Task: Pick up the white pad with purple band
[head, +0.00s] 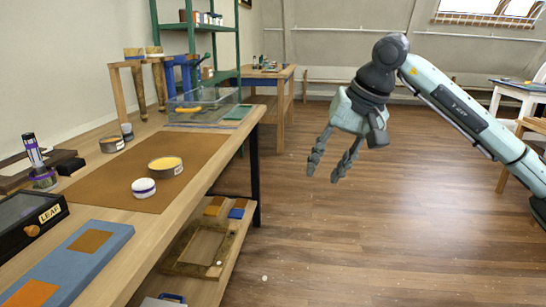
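The white pad with a purple band (144,188) is a small round thing resting on the brown mat (110,190) on the workbench. It stands just in front of a round tin with yellow contents (165,166). A thin dark purple line runs around its side. My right gripper (328,168) hangs in the air over the floor, to the right of the bench and well away from the pad. Its fingers point down, spread apart, with nothing between them. My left gripper is not in view.
On the bench (215,150) are a second tin (112,144), a clear bin (203,105), a black box marked LEAF (30,225), a blue board (75,262) and a purple-banded upright tool (35,152). A lower shelf holds a frame (197,248). Open floor lies right of the bench.

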